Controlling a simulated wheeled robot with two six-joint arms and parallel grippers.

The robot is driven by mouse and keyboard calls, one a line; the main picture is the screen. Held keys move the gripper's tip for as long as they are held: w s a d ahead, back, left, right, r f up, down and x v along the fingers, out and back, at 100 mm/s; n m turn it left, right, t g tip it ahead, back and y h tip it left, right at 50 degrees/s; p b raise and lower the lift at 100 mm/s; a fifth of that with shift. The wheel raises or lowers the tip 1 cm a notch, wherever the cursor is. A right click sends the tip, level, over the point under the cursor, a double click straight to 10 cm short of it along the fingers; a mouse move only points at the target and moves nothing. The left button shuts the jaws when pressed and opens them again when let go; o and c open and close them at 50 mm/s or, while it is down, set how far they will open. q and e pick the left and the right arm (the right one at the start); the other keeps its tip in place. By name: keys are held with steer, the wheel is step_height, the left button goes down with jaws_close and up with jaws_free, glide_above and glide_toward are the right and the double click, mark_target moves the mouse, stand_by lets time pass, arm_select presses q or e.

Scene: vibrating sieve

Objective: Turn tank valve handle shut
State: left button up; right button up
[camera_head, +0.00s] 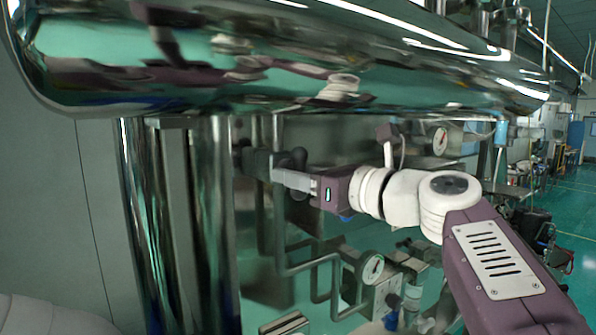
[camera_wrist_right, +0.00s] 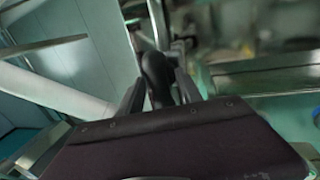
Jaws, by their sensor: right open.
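The valve handle is a black, rounded lever (camera_head: 297,160), seen in the head view under the big polished tank. My right gripper (camera_head: 280,177) reaches in from the right with its grey fingers at the handle, partly covering it. In the right wrist view, the black handle (camera_wrist_right: 156,72) stands between the two open fingers. Whether either finger touches it, I cannot tell. The valve body behind the handle is dark and mostly hidden. My left gripper is not in view.
The polished tank (camera_head: 300,60) hangs low above my right arm. A shiny vertical column (camera_head: 215,230) stands left of the handle. Bent pipes (camera_head: 290,265) and a round gauge (camera_head: 373,267) are below. Another gauge (camera_head: 440,141) is behind my wrist. Open green floor lies far right.

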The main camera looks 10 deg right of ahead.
steer(key=shift+a, duration=0.15)
steer(key=c, duration=0.5)
jaws_close()
steer(key=shift+w+d, duration=0.15)
steer(key=shift+d, duration=0.1)
steer(key=shift+a, duration=0.1)
